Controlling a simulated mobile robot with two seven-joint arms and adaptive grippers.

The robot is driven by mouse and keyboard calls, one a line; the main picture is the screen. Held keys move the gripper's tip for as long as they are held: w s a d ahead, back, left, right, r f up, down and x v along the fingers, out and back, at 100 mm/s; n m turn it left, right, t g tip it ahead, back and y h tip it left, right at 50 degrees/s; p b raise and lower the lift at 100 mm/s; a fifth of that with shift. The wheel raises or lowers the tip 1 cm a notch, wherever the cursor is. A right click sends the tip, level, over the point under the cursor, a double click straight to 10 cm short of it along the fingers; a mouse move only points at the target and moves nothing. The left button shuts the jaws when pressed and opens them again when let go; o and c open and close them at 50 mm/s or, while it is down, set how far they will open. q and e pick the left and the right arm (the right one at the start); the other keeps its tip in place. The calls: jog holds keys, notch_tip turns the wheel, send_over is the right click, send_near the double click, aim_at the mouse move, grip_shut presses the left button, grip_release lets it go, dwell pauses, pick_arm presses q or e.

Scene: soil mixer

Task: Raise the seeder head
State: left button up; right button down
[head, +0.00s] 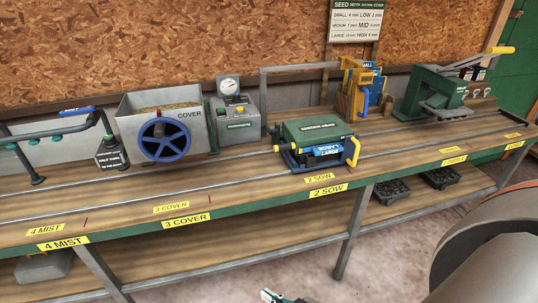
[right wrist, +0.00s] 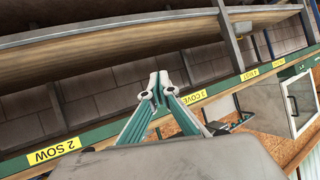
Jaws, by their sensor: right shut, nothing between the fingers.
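The seeder head (head: 316,132) is a green box with a label on top, at the "2 SOW" station on the bench. A blue plate (head: 322,154) marked "LARGE" sits on its front, and a yellow handle (head: 352,151) is at its right end. The head looks low, close over the bench rails. My right gripper (head: 270,296) shows at the bottom edge of the head view, in front of the bench and well apart from the seeder head. In the right wrist view its fingertips (right wrist: 155,90) are together and empty. My left gripper is not in view.
The green bench edge (head: 258,205) runs across the front. Left of the seeder stand a grey gauge box (head: 240,120) and the cover hopper (head: 190,128) with a blue wheel. Yellow and blue plates (head: 357,88) stand behind right. A green press (head: 432,94) is further right.

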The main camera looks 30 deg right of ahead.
aim_at(287, 188)
jog(key=w+d+r+m+t+h+b, duration=0.15)
jog(key=w+d+r+m+t, duration=0.25)
jog(key=w+m, duration=0.45)
jog(key=w+d+r+m+t+y+b, duration=0.1)
jog(key=w+d+r+m+t+b, duration=0.4)
jog(key=m, duration=0.6)
jog(key=w+d+r+m+t+h, duration=0.1)
jog(key=w+d+r+m+h, duration=0.1)
jog(key=m, duration=0.4)
jog(key=w+d+r+m+t+h+b, duration=0.1)
jog(key=w+d+r+m+h, duration=0.1)
jog(key=m, duration=0.5)
jog(key=w+d+r+m+h+b, duration=0.1)
jog(key=w+d+r+m+h, duration=0.1)
jog(key=d+m+h, duration=0.2)
jog(key=shift+d+r+m+t, duration=0.15)
jog(key=shift+d+m+t, duration=0.45)
jog(key=shift+m, duration=0.85)
jog(key=shift+w+d+r+h, duration=0.25)
jog(key=shift+d+r, duration=0.05)
jog(key=shift+d, duration=0.05)
jog(key=w, duration=0.1)
jog(key=w+r, duration=0.1)
jog(key=shift+w+d+r+m+p, duration=0.3)
jog(key=shift+w+d+r, duration=0.05)
jog(key=shift+w, duration=0.05)
jog(key=x, duration=0.6)
jog(key=shift+w+f, duration=0.1)
jog(key=shift+w, duration=0.35)
